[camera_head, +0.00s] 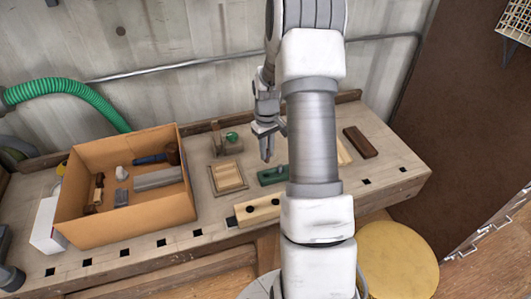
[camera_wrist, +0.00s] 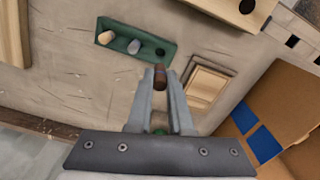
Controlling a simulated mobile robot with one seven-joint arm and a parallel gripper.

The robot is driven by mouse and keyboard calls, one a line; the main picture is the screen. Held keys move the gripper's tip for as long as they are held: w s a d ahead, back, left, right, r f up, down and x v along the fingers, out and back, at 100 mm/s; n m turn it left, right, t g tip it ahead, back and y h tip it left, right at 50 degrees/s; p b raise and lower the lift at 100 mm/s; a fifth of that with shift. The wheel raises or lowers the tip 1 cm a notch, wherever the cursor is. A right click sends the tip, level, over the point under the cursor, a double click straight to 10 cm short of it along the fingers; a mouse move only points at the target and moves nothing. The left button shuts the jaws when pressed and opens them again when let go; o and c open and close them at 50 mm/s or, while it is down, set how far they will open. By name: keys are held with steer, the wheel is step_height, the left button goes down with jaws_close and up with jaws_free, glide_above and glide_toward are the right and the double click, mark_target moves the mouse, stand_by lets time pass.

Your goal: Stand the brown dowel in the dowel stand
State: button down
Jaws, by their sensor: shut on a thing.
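My gripper (camera_wrist: 160,84) is shut on the brown dowel (camera_wrist: 160,77), whose end shows between the fingertips in the wrist view. In the head view my gripper (camera_head: 267,158) is over the bench, and the dowel cannot be made out there. The green dowel stand (camera_wrist: 116,48) lies just beyond the fingertips in the wrist view. It holds a tan dowel (camera_wrist: 106,38) and a grey dowel (camera_wrist: 134,46), with a dark hole (camera_wrist: 160,52) at its right end. The held dowel is apart from the stand. In the head view my arm partly hides the stand (camera_head: 271,177).
A framed wooden tray (camera_head: 228,178) lies left of the stand. A pale board with dark holes (camera_head: 258,211) is in front. A cardboard box (camera_head: 75,228) with several items stands left. A wooden piece with a green ball (camera_head: 231,137) is behind. A dark brown block (camera_head: 360,142) lies right.

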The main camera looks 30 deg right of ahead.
steer(key=shift+f+b, duration=1.65)
steer(key=shift+f, duration=1.05)
steer(key=shift+f+b, duration=0.95)
steer(key=shift+f, duration=0.3)
steer(key=c, duration=0.7)
jaws_free()
steer(key=shift+c, duration=0.2)
steer(key=shift+r+p, duration=2.3)
steer(key=shift+r, duration=1.25)
